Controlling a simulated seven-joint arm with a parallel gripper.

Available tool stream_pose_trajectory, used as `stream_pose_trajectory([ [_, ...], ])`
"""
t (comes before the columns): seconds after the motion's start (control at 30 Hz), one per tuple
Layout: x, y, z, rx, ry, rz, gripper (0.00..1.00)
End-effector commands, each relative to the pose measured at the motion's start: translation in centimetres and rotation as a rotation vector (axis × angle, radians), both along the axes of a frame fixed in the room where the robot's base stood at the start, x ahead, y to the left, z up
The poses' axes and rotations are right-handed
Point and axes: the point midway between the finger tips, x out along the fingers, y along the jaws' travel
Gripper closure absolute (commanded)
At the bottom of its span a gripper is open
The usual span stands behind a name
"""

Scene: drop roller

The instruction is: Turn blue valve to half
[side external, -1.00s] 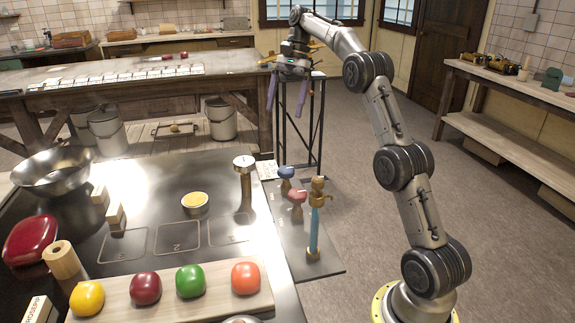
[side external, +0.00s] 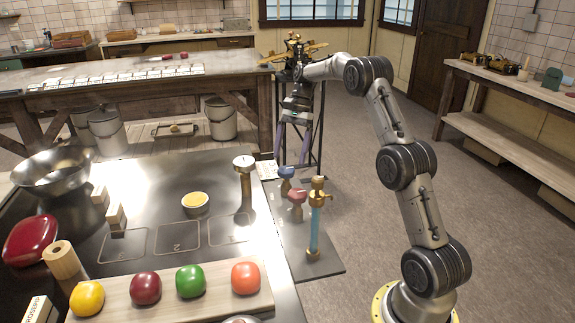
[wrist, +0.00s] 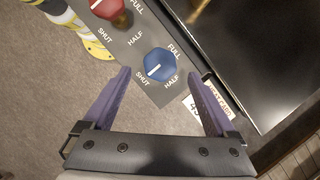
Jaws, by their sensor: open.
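The blue valve (side external: 286,172) stands on a grey plate at the right edge of the dark worktop. In the wrist view the blue valve knob (wrist: 158,64) has a white pointer line, aimed toward the SHUT label, with HALF and FULL printed around it. My gripper (side external: 292,158) is open and empty, pointing down above and just behind the blue valve. In the wrist view its two purple fingers (wrist: 163,80) are spread wide, with the blue knob ahead of them, between their lines and apart from both.
A red valve (side external: 297,197) stands close beside the blue one. A blue upright tube with brass fittings (side external: 315,225) stands in front. A tall metal post (side external: 245,185) is to the left. A printed card (side external: 266,170) lies near the blue valve.

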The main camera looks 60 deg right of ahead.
Motion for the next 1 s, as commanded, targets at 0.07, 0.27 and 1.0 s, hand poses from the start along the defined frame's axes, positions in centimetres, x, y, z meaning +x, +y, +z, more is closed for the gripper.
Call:
stream_pose_trajectory([
  [0.07,-0.1,0.6,-1.2,0.003,0.003,0.002,0.09],
  [0.27,0.0,1.3,-3.1,0.002,0.001,0.002,0.09],
  [1.0,0.0,1.5,-3.5,0.0,0.0,0.001,0.73],
])
